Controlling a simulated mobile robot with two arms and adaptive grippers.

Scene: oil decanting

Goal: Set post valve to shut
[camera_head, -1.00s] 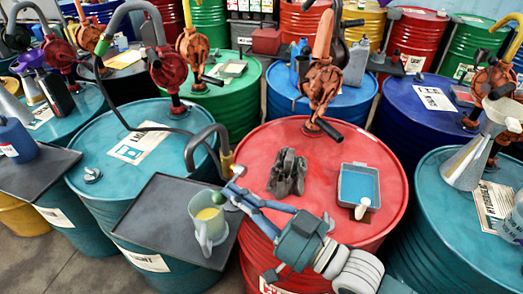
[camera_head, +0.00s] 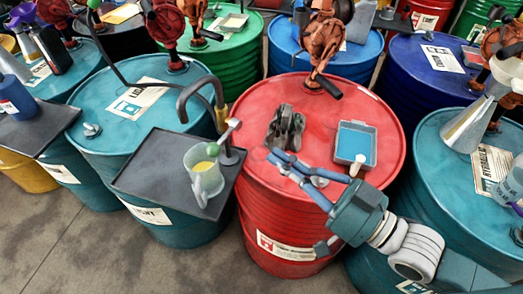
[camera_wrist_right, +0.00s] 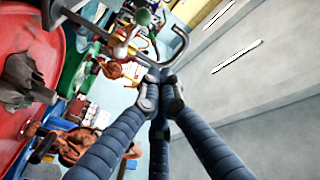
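The post valve (camera_head: 225,135) is at the back right corner of a dark tray, on a dark hooked pipe (camera_head: 184,97) with a yellow band. Its lever slants across the pipe, with a green ball (camera_head: 213,149) at the lower left and a pale knob at the upper right. In the right wrist view the green ball (camera_wrist_right: 143,17) shows near the top, beyond the fingertips. My right gripper (camera_head: 276,157) is over the red drum, right of the valve and apart from it. In the wrist view its fingertips (camera_wrist_right: 160,88) are gathered together with nothing between them. My left gripper is out of view.
A clear jug (camera_head: 203,172) with yellow liquid stands on the dark tray (camera_head: 150,172), close to the valve. The red drum (camera_head: 252,110) carries a dark grey lump (camera_head: 285,128) and a grey tray of blue liquid (camera_head: 355,144). Other drums with pumps crowd behind.

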